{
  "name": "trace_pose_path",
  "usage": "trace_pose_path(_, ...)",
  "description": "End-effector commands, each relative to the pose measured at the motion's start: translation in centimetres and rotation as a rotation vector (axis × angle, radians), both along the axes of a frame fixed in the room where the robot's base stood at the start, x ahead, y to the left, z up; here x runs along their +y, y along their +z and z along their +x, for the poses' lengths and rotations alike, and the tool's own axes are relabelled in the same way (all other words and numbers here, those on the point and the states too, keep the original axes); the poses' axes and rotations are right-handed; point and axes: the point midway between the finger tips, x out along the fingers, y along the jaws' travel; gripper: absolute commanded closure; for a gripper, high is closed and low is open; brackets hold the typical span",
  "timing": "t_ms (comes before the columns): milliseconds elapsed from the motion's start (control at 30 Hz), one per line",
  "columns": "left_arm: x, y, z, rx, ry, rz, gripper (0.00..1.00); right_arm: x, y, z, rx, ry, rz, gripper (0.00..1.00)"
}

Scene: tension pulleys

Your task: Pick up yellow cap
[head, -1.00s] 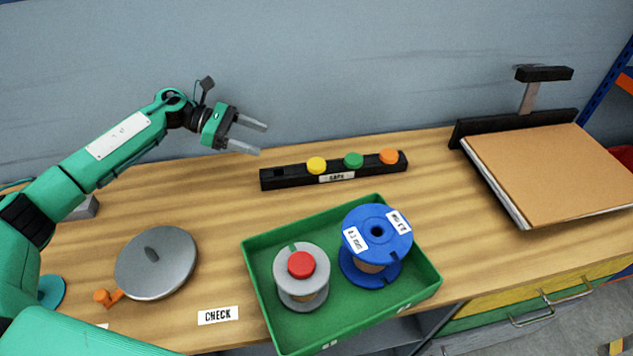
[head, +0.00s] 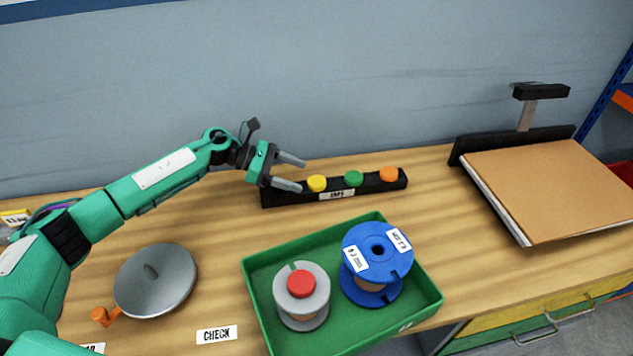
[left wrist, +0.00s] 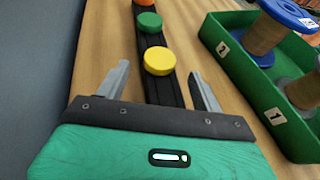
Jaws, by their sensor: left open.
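The yellow cap (head: 317,183) sits on the black rack (head: 336,195) near its left end, beside a green cap (head: 353,178) and an orange cap (head: 389,174). My left gripper (head: 295,173) is open and empty, just left of the yellow cap, with its fingers pointing toward it. In the left wrist view the yellow cap (left wrist: 159,61) is ahead of the fingertips, roughly centred between the two fingers (left wrist: 160,80). The cap appears untouched. My right gripper is not in view.
A green tray (head: 254,303) in front holds a grey spool with a red cap (head: 301,284) and a blue spool (head: 377,250). A grey disc (head: 155,280) lies at the left. A cardboard stack (head: 550,190) stands at the right. The wood between rack and tray is clear.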

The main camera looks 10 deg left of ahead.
Motion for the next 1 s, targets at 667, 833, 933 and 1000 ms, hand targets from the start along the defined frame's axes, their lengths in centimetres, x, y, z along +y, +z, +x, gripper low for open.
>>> trace_pose_path(667, -3.6, -1.3, 0.5, -0.001, -0.001, 0.0, 0.52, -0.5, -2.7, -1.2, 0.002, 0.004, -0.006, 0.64)
trace_pose_path(833, -3.6, -1.3, 0.5, 0.0, -0.001, 0.0, 0.8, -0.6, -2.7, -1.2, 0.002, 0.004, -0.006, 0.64)
trace_pose_path(933, -3.6, -1.3, 0.5, 0.0, -0.001, 0.0, 0.8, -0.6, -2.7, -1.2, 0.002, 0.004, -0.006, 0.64)
trace_pose_path(1000, -3.6, -1.3, 0.5, 0.0, -0.001, 0.0, 0.8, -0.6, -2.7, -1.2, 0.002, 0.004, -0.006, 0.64)
